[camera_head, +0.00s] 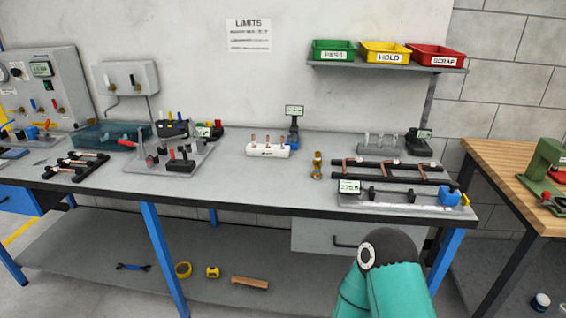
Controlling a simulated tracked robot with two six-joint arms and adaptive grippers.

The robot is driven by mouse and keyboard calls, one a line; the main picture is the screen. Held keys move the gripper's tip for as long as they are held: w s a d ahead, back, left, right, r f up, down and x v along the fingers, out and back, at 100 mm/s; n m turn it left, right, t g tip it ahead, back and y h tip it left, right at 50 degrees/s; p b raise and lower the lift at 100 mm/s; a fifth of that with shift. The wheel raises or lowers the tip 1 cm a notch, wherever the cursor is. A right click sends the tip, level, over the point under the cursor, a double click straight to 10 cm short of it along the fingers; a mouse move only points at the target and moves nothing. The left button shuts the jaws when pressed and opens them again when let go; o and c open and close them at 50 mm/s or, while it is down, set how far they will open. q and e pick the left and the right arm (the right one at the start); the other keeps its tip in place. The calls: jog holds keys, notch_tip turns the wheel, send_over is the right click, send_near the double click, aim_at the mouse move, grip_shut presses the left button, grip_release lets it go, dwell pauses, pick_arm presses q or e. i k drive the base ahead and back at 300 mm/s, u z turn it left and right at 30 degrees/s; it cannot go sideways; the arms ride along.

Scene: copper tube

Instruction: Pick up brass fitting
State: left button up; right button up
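A small upright brass-coloured piece (317,166), which looks like the brass fitting, stands on the grey workbench (235,185) right of centre. It is just left of the long measuring fixture with the digital display. Nothing touches it. A teal arm link of mine with a dark joint shows at the bottom right, in front of the bench. No gripper fingers of either arm are in view.
A white block with copper pieces (268,150) stands left of the brass piece. The measuring fixture (405,197) lies to its right. Green (333,50), yellow (385,53) and red (435,57) bins sit on a wall shelf. The bench front around the middle is clear.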

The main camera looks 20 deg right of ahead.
aim_at(317, 175)
jog(key=z, duration=0.05)
jog(key=i, duration=0.9)
jog(key=z, duration=0.55)
